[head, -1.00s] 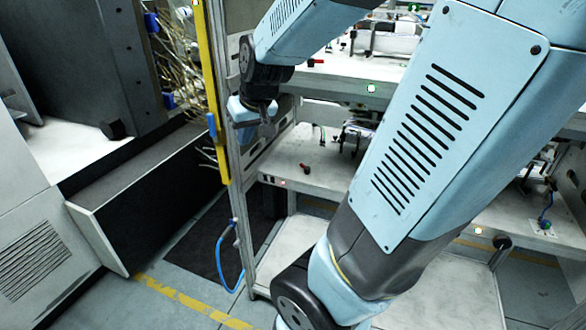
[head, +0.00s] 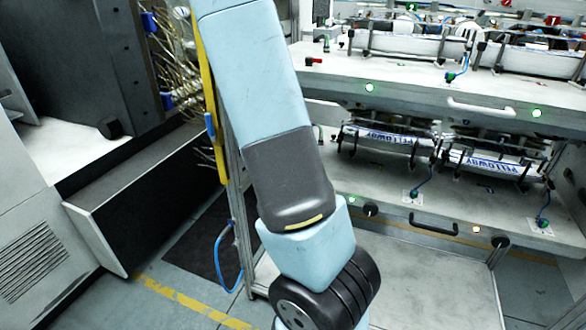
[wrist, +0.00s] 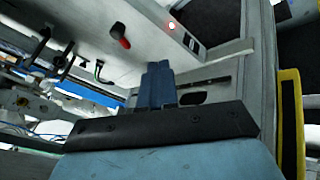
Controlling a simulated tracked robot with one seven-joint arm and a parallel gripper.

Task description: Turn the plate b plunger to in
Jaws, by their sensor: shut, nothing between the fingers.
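A small plunger with a red end (wrist: 120,35) stands on a pale plate in the wrist view, next to a lit red lamp. A similar red-ended plunger (head: 313,61) is on the upper shelf in the head view. No label shows which one belongs to plate b. My gripper (wrist: 160,68) is shut and empty in the wrist view, its dark blue fingers pointing toward the pale panel. The red-ended plunger is up and left of the fingertips, apart from them. In the head view my arm hides the gripper and the lower shelf's left end.
A red lamp (wrist: 172,25) sits in the pale panel beside a dark switch. A grey frame post and a yellow strip (wrist: 289,125) run along the right. In the head view, label rolls (head: 385,138) hang under the upper shelf (head: 430,95); blue-hosed fittings (head: 414,194) stand on the lower one.

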